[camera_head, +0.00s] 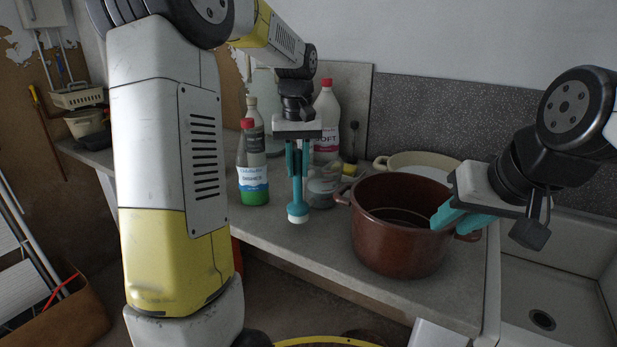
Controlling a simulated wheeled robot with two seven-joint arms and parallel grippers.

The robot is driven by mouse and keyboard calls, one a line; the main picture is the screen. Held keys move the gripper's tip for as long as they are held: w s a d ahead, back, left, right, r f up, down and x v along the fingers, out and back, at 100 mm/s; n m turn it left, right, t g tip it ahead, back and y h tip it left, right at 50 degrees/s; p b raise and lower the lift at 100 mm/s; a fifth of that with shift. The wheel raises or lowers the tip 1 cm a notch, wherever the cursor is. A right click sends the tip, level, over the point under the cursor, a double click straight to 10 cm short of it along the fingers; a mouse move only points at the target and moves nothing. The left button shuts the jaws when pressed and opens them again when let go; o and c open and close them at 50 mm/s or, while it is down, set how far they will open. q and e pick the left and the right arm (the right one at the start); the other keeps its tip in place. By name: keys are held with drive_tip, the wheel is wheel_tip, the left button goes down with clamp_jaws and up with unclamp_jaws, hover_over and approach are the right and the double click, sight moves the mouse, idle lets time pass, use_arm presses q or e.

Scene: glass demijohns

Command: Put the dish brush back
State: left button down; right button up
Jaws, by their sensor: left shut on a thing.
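My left gripper (297,168) points straight down above the counter and is shut on the dish brush (298,208). The brush is teal with a white bristle end and hangs upright, bristles down. Its upper handle is hidden between the teal fingers. Its bristle end appears at or just above the counter (285,237); I cannot tell if they touch. My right gripper (441,220) is at the right rim of the brown pot (398,250), near that side's handle. I cannot tell whether its teal fingers are closed or touching the pot.
A red-capped bottle with green liquid (253,178), a dark-labelled bottle (252,106) and a white bottle (327,105) stand around the brush. A clear jug-like container (321,188) is just right of it. A cream pan (418,162) sits behind the pot. A sink (560,290) is at right.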

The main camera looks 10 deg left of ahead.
sight(298, 206)
use_arm(q)
drive_tip(key=shift+w+a+f, duration=0.1)
drive_tip(key=shift+w+f, duration=0.1)
drive_tip(key=shift+f, duration=1.55)
drive_tip(key=c, duration=1.3)
unclamp_jaws()
drive_tip(key=shift+f, duration=0.15)
drive_tip(key=shift+o, duration=0.2)
